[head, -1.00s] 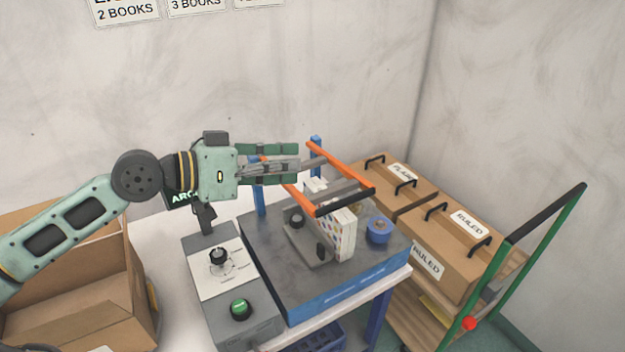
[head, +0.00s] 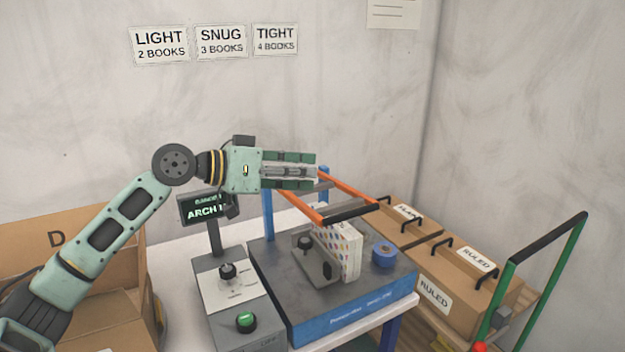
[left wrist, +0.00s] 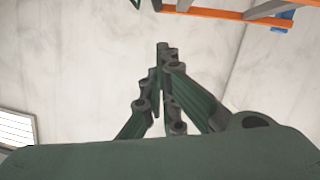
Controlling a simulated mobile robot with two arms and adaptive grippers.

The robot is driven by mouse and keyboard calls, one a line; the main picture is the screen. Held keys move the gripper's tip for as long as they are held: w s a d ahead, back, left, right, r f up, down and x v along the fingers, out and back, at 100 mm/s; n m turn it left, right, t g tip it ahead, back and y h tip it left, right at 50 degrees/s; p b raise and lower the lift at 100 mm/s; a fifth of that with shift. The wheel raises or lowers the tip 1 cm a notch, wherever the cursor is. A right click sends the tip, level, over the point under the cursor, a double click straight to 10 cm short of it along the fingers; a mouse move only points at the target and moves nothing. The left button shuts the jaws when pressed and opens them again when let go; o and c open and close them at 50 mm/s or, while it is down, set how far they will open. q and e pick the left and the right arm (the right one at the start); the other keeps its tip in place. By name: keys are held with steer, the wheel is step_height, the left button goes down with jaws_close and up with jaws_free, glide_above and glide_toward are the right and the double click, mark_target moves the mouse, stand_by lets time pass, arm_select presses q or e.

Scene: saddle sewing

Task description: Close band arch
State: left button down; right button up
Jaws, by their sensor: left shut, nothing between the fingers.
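The band arch is an orange frame with a black front bar (head: 350,214). It stands raised, reaching forward from blue posts (head: 323,173) at the back of the banding machine (head: 350,315). Its front bar hangs above a book stack with coloured dots (head: 347,252). My left gripper (head: 317,172) is shut and empty, level, at the back part of the arch. It hides part of the near orange arm; I cannot tell whether it touches. My right gripper is not in view.
A display reading ARCH (head: 203,211), partly covered, stands behind a control box with a knob and green button (head: 246,321). A blue roll (head: 383,254) lies right of the books. Cardboard boxes (head: 440,262) sit on a green-handled cart; an open carton (head: 110,262) is at left.

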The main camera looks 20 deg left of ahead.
arm_select(q)
steer(key=w+d+f+p, duration=0.4)
steer(key=w+d+f, duration=0.1)
steer(key=d, duration=0.1)
steer(key=shift+d+f, duration=0.15)
steer(key=shift+f, duration=0.2)
